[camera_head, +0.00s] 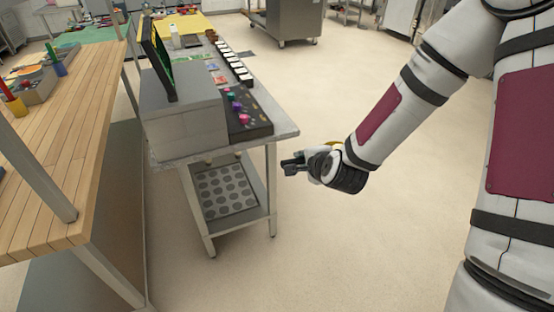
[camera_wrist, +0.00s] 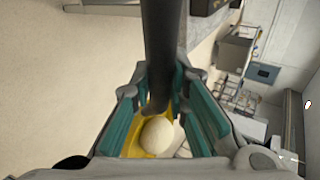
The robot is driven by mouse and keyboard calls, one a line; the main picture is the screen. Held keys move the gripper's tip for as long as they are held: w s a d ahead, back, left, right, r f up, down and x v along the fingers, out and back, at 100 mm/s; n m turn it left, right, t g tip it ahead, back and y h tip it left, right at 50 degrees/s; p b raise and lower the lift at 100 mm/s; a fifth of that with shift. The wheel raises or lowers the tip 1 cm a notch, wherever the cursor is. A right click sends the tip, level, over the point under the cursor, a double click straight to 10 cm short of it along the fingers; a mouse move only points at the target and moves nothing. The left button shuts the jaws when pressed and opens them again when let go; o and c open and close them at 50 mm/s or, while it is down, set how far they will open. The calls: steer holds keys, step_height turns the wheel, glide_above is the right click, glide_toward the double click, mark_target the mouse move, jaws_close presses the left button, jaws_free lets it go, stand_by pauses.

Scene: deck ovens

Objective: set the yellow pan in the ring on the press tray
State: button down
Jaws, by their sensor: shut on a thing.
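The yellow pan (camera_wrist: 134,146) shows in the wrist view between and beyond the teal finger pads, with a round pale ball (camera_wrist: 157,136) in it. A dark handle (camera_wrist: 160,50) runs up from it through the middle of the view. My gripper (camera_wrist: 162,100) is shut on the pan, apparently at this handle. In the head view my gripper (camera_head: 292,166) is in the air right of the steel table, over open floor, and a sliver of yellow shows behind the wrist. I cannot make out the press tray or its ring for sure.
The steel table (camera_head: 285,130) carries a grey box (camera_head: 185,122), an upright screen (camera_head: 160,55) and a dark panel with coloured knobs (camera_head: 245,112). A tray with dark round spots (camera_head: 225,190) lies on its lower shelf. A wooden counter (camera_head: 75,140) stands left. Floor is clear right of the table.

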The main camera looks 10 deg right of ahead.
steer(key=shift+m+h, duration=0.8)
steer(key=shift+w+d+f, duration=0.15)
steer(key=shift+w+d, duration=0.05)
steer(key=shift+d, duration=1.1)
steer(key=shift+w+d+f, duration=0.1)
steer(key=shift+w+d, duration=0.1)
steer(key=shift+d, duration=1.05)
steer(key=shift+r, duration=0.15)
